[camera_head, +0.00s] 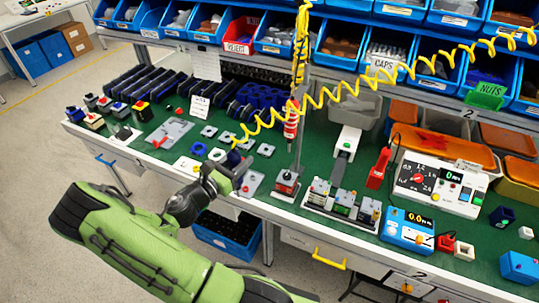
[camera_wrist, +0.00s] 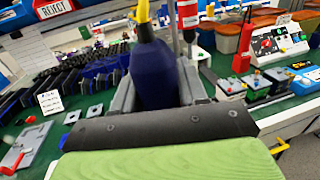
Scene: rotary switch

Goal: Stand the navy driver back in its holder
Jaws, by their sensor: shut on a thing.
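My gripper (camera_head: 232,168) is above the front part of the green bench, near its middle. It is shut on the navy driver (camera_wrist: 152,75), whose dark blue body stands between the two grey fingers in the wrist view. A yellow part (camera_wrist: 143,12) shows at the driver's upper end. In the head view the driver (camera_head: 233,158) is a small dark blue shape at the fingertips, partly hidden by my gripper. I cannot tell for sure which fixture is the driver's holder.
A red tool (camera_head: 291,122) hangs on a yellow coiled cord right of my gripper, beside a metal post. A small red-and-grey stand (camera_head: 287,183) is below it. Small square plates (camera_head: 209,131) lie behind my gripper. Blue bins (camera_head: 208,22) line the back.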

